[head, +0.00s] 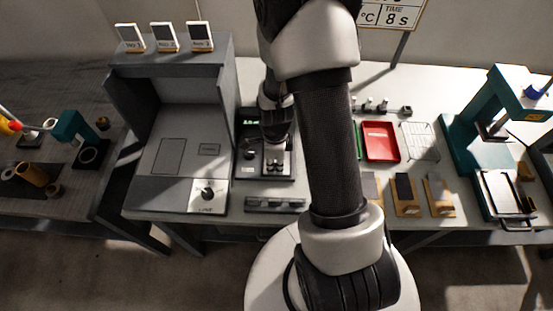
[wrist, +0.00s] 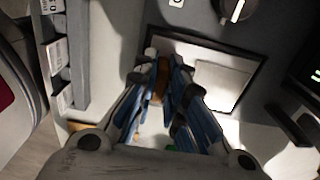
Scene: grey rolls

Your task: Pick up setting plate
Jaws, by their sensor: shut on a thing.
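In the wrist view my gripper (wrist: 162,72), with blue fingers, is shut on a small tan-brown piece (wrist: 161,88), seen edge-on between the fingers. It is probably the setting plate, but most of it is hidden by the fingers. In the head view my arm comes down over the dark bench device with a green display (head: 250,123), and the held piece cannot be made out there. In the wrist view a pale square panel in a dark frame (wrist: 222,82) lies beyond the fingers.
A grey cabinet (head: 165,110) with a knob (head: 208,193) stands left of the device. A red tray (head: 380,141), a wire rack (head: 420,142), wooden blocks with dark tops (head: 439,195) and a teal press (head: 490,115) are to the right. Small labels (wrist: 59,55) line the wrist view's left.

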